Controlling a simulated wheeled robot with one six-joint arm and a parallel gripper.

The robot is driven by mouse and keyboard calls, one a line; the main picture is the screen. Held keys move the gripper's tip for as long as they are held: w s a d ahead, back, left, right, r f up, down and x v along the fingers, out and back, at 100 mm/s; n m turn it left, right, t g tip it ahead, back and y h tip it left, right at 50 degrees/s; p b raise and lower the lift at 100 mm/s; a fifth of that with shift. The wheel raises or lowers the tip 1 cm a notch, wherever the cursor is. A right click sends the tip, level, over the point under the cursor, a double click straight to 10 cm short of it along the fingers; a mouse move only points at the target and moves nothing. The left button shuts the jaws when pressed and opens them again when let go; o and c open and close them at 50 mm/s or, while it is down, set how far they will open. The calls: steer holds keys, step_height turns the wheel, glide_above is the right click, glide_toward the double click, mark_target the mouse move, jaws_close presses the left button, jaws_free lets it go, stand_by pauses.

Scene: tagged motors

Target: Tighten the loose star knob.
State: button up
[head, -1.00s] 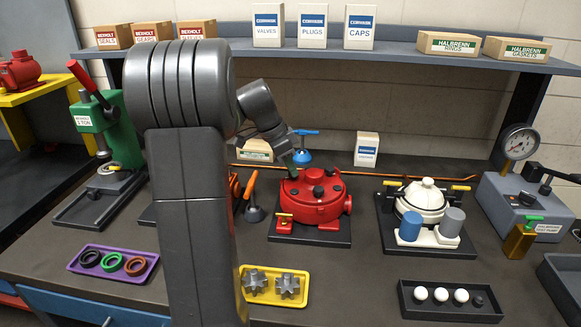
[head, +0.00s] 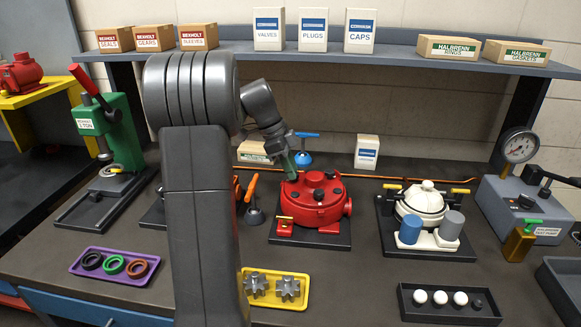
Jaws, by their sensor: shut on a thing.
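A red round housing (head: 316,208) sits on a dark base plate (head: 310,237) in the middle of the bench. Several small black knobs stand on its top, among them one at the front middle (head: 319,194) and one at the right (head: 331,175). My gripper (head: 292,178) reaches down to the left rear edge of the housing's top. It is shut on a dark knob there, which its fingers mostly hide. I cannot tell from here how high that knob sits or which knob is loose.
A yellow tray with grey gears (head: 249,302) lies in front. A white pot-shaped unit (head: 425,198) with two cylinders stands to the right. An orange-handled tool (head: 251,188) and a blue-handled valve (head: 303,158) are near my gripper. A shelf with boxes (head: 400,50) spans the back.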

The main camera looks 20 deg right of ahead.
steer(key=shift+w+r, duration=0.1)
steer(key=shift+r, duration=0.15)
steer(key=o, duration=0.9)
steer(key=shift+o, duration=0.5)
steer(key=shift+f, duration=0.1)
steer(key=v, duration=1.3)
steer(key=shift+a+r, duration=0.25)
steer(key=shift+r, duration=0.05)
